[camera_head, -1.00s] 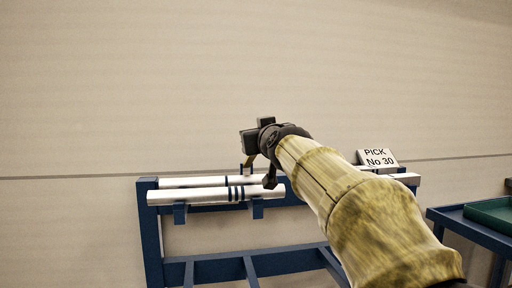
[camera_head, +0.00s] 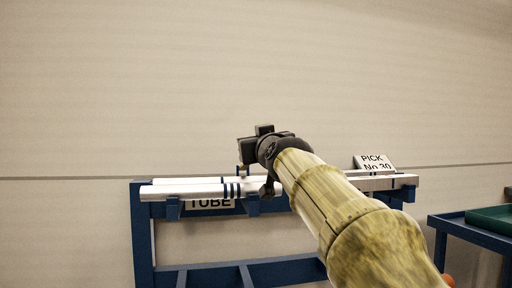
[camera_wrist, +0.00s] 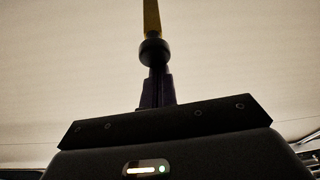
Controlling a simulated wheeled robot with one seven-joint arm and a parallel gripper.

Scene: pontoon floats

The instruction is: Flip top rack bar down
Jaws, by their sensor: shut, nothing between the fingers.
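The blue rack (camera_head: 143,235) stands low against the wall, with two silver tubes along its top. My gripper (camera_head: 262,143) is above the rack's middle in the head view and looks empty. Its narrow dark fingers (camera_wrist: 157,90) are together just below the ball; I cannot tell whether they touch it. My gripper and arm hide part of the rack's top.
A white sign reading PICK No 30 (camera_head: 374,162) stands at the rack's right end. A TUBE label (camera_head: 210,203) is below the front tube. A blue table (camera_head: 465,229) with a green tray (camera_head: 490,214) is at the right. The wall above is bare.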

